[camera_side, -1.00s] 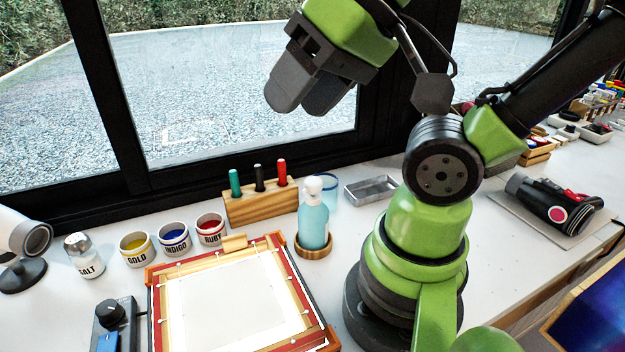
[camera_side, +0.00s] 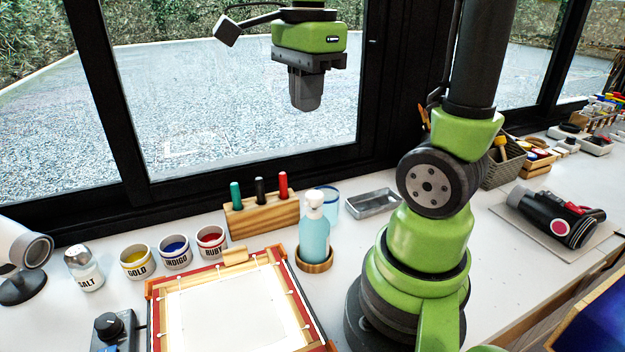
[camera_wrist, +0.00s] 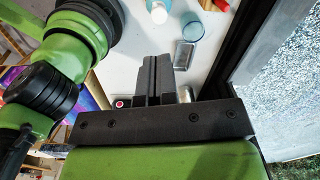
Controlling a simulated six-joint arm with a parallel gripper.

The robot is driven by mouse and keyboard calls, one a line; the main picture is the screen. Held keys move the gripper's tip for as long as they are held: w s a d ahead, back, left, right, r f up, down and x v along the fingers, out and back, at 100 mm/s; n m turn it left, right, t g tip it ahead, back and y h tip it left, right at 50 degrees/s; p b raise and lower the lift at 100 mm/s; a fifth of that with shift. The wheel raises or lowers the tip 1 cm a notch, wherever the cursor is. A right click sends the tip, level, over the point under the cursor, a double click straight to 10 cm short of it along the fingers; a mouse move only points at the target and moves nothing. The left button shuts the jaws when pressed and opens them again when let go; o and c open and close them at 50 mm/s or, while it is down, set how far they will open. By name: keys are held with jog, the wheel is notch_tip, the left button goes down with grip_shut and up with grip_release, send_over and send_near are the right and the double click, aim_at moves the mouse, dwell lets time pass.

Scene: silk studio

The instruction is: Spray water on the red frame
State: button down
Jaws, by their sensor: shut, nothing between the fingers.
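The red frame (camera_side: 317,318) lies flat at the front of the table, with white cloth (camera_side: 228,312) stretched inside it by small pins. The spray bottle (camera_side: 314,238), pale blue with a white top, stands upright in a round wooden holder (camera_side: 316,266) at the frame's back right corner. Part of the bottle shows at the top of the wrist view (camera_wrist: 158,8). My gripper (camera_side: 307,106) is shut and empty, pointing down, high above the back of the table in front of the window. In the wrist view its dark fingers (camera_wrist: 153,78) lie close together.
Behind the frame stand gold (camera_side: 137,262), indigo (camera_side: 175,251) and ruby (camera_side: 211,241) paint pots. A wooden pen block (camera_side: 262,214), a clear blue cup (camera_side: 329,203) and a metal tray (camera_side: 373,202) are near the bottle. A salt shaker (camera_side: 84,268) stands left.

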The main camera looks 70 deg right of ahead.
aim_at(314, 194)
jog(key=m, duration=0.1)
jog(key=d+m, duration=0.1)
jog(key=shift+d+f+m+g, duration=0.2)
jog(key=shift+d+m+g, duration=0.1)
jog(key=shift+g, duration=0.1)
jog(key=f, duration=1.4)
jog(key=shift+s+a, duration=0.15)
jog(key=shift+s, duration=0.05)
jog(key=shift+s+f, duration=0.1)
jog(key=shift+f, duration=1.15)
notch_tip(314, 194, up, 14)
jog(key=shift+w+r, duration=0.15)
jog(key=shift+w, duration=0.25)
